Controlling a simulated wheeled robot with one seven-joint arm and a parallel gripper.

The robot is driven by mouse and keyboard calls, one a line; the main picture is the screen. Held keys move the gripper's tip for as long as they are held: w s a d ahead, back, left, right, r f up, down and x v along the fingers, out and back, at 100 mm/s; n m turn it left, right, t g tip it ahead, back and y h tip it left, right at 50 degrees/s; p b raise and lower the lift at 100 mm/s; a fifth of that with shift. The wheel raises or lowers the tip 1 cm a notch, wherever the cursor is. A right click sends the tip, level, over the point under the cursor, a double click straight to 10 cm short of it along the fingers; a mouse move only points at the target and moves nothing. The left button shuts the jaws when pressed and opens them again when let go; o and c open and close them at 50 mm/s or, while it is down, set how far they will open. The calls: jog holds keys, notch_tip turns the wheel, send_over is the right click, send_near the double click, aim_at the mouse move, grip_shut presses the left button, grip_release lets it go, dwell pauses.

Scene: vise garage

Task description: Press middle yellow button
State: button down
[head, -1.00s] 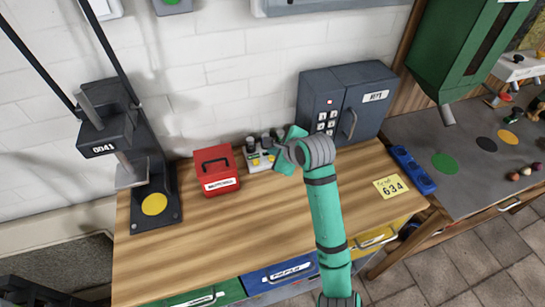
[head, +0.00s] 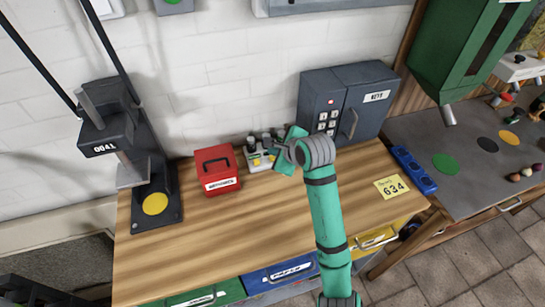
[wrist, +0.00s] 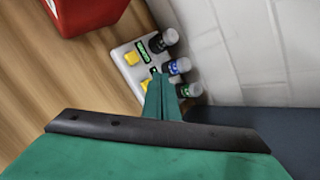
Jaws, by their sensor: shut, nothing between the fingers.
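In the wrist view one yellow button (wrist: 132,58) is clear at the upper left. The middle yellow button (wrist: 147,85) shows just left of my fingers, partly covered by them. The third button is hidden behind my gripper. My gripper (wrist: 161,84) is shut and empty, its tips over the panel beside the middle button. I cannot tell whether they touch it.
A red box (head: 217,169) stands left of the panel and a dark grey key safe (head: 347,103) to its right. A press (head: 120,140) is at the far left. The front of the wooden bench (head: 220,235) is clear.

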jog(key=shift+d+f, duration=0.1)
jog(key=shift+f, duration=0.05)
dwell(0.3)
jog(key=shift+f, duration=0.25)
jog(key=shift+w, duration=0.1)
jog(key=shift+w+f, duration=0.1)
